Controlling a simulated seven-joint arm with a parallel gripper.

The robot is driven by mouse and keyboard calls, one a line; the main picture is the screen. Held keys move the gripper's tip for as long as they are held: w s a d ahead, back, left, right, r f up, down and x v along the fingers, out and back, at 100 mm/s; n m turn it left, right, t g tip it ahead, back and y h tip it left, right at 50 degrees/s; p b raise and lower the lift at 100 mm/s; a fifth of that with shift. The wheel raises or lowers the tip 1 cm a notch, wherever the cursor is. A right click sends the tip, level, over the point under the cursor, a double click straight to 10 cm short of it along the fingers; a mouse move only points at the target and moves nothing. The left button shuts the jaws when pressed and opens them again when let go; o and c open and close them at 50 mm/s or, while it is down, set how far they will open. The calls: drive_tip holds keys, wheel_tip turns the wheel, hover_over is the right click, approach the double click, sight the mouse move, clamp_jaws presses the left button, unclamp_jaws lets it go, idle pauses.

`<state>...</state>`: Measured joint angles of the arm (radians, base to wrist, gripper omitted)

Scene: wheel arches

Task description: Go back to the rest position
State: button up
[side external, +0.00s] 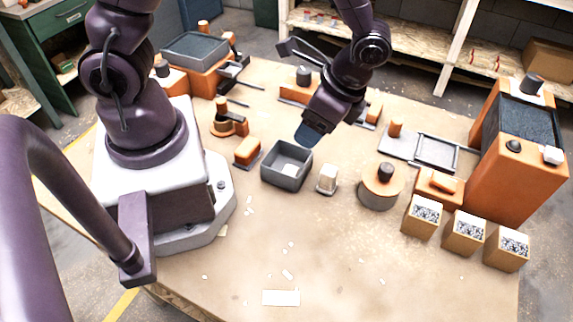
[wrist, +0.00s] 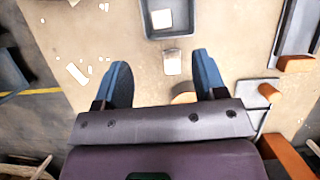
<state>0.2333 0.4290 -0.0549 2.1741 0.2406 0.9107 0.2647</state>
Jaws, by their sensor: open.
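My gripper (side external: 310,134) hangs above the table, just behind and above the grey bin (side external: 283,181) in the side external view. In the wrist view my gripper (wrist: 160,66) has its two blue fingers wide apart. I see nothing held between them. The grey bin also shows at the top of the wrist view (wrist: 148,34), with a small pale piece (wrist: 161,18) inside it.
A small pale block (side external: 327,178) stands right of the bin, near a round orange part (side external: 381,190) with a dark knob. Three orange boxes with speckled tops (side external: 465,232) stand at right, before a tall orange unit (side external: 512,165). The front table is mostly clear, with white scraps.

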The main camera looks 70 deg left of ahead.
drive_tip(key=v, duration=0.2)
drive_tip(key=shift+w+d+r, duration=0.1)
drive_tip(key=shift+r, duration=0.2)
drive_tip(key=s+a+r+n+t+h, duration=0.1)
drive_tip(key=s+r+n+t, duration=0.3)
drive_tip(key=r, duration=0.4)
drive_tip(key=s+a+r+n+t+h, duration=0.2)
drive_tip(key=s+a+r+n+t, duration=0.1)
drive_tip(key=r, duration=0.6)
drive_tip(key=shift+s+a+r+n+t, duration=0.35)
drive_tip(key=shift+a+n+t, duration=0.35)
drive_tip(key=shift+t, duration=0.2)
